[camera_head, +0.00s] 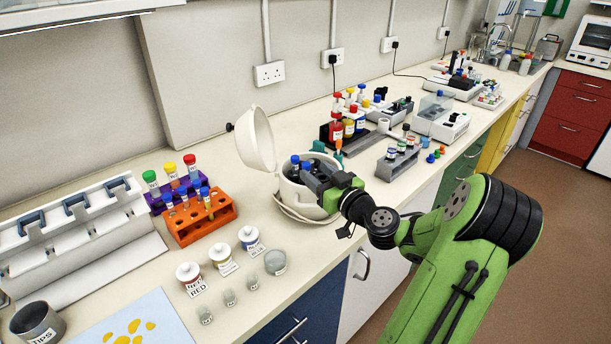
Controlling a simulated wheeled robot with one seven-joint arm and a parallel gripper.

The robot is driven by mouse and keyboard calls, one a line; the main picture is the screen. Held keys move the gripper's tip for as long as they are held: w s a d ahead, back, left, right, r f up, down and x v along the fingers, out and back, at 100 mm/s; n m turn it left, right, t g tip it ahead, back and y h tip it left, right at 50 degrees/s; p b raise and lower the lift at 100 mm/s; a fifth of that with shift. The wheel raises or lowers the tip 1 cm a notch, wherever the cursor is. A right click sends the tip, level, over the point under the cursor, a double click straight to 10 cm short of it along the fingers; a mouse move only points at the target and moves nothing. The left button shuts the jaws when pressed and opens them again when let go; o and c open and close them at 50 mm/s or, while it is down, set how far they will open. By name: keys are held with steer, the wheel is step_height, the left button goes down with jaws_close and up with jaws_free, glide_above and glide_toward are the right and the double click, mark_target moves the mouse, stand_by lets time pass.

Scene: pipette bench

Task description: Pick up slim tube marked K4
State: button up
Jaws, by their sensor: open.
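My gripper (318,178) is open and sits over the right part of a white round centrifuge (293,198) with its lid up. Two dark tubes with blue caps (301,163) stand in the centrifuge, close to the left of my gripper. My gripper hides part of the centrifuge opening, and I cannot tell whether anything is between the fingers. Several slim blue-capped tubes (207,197) stand in an orange rack (203,229) to the left. A small grey rack (396,165) on the right holds more slim tubes. The mark K4 is not readable on any tube.
The raised lid (257,138) stands behind the centrifuge. A purple rack (157,203) with larger capped tubes is behind the orange rack. Labelled jars (221,257) and small cups stand in front. A bottle holder (338,138) is behind my gripper.

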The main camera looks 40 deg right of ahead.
mark_target(309, 167)
steer(key=w, duration=0.3)
steer(key=w+d+p, duration=0.1)
steer(key=w, duration=0.1)
steer(key=shift+w+f, duration=0.15)
steer(key=shift+w, duration=0.15)
steer(key=shift+s+a, duration=0.1)
steer(key=shift+c, duration=0.3)
jaws_close()
